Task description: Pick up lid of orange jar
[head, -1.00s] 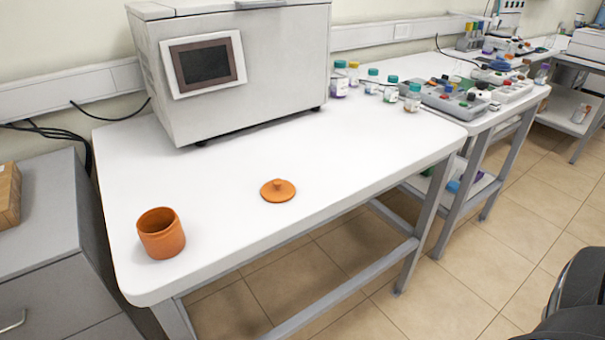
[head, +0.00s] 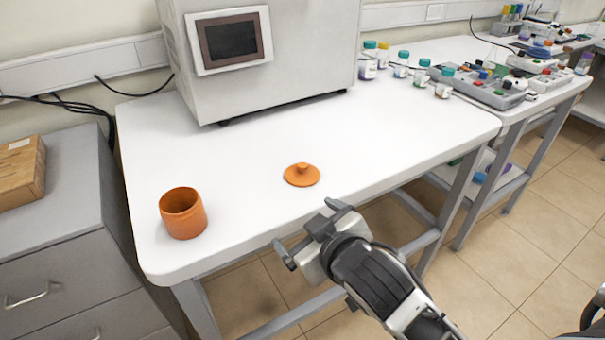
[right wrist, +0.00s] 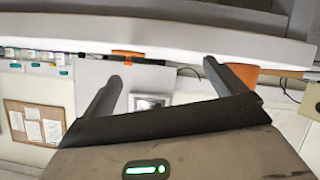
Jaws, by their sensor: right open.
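The orange lid (head: 302,175) lies flat on the white table (head: 400,160), its knob facing up. The orange jar (head: 183,213) stands upright and uncovered to the left of the lid, near the table's left end. My right gripper (head: 310,233) is open and empty, just off the table's front edge and apart from the lid. In the right wrist view, the lid (right wrist: 128,53) shows beyond the spread fingers, nearer the left one, and part of the jar (right wrist: 243,72) shows behind the right finger. My left gripper does not show.
A large grey machine with a screen (head: 231,39) stands at the back of the table. Several small bottles (head: 402,65) stand to its right. A grey drawer cabinet (head: 60,215) with a cardboard box (head: 18,170) is at the left. The table around the lid is clear.

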